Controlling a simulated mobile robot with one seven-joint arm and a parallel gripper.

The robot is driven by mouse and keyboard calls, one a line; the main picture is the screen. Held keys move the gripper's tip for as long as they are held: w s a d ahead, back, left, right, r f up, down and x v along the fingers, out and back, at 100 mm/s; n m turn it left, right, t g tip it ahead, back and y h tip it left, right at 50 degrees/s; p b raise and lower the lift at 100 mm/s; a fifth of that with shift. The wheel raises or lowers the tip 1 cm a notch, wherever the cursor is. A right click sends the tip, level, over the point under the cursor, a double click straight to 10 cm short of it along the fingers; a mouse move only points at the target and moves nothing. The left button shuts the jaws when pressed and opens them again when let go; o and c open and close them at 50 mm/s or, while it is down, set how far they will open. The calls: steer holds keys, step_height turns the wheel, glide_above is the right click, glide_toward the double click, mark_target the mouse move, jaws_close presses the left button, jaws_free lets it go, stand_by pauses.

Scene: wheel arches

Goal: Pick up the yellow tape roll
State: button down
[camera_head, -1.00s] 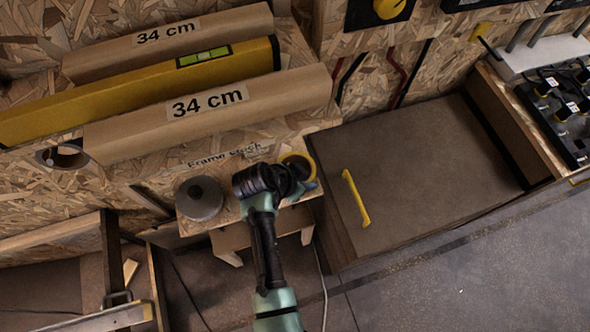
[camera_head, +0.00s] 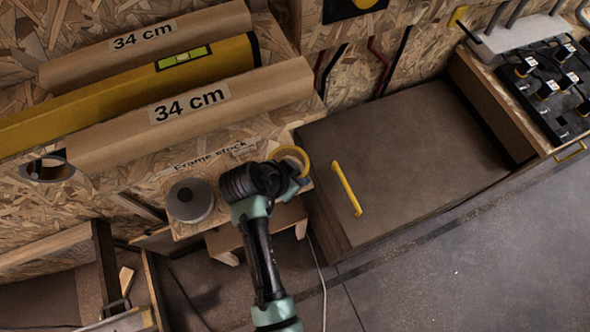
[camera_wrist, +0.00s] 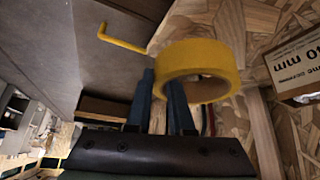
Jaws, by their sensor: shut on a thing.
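The yellow tape roll (camera_head: 290,156) is at my gripper's fingertips in the head view, above the small wooden stool. In the wrist view the yellow tape roll (camera_wrist: 197,66) is large, with its ring opening facing partly toward the camera. My gripper (camera_wrist: 165,88) has its two blue fingers close together at the roll's near left wall, shut on it. In the head view my gripper (camera_head: 301,177) is mostly hidden behind my black wrist.
A brown cabinet (camera_head: 410,160) with a yellow handle (camera_head: 346,189) stands close on the right.

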steer(key=s+d, duration=0.2)
steer(key=s, duration=0.5)
steer(key=s+d, duration=0.3)
steer(key=s, duration=0.5)
steer(key=shift+b, duration=0.35)
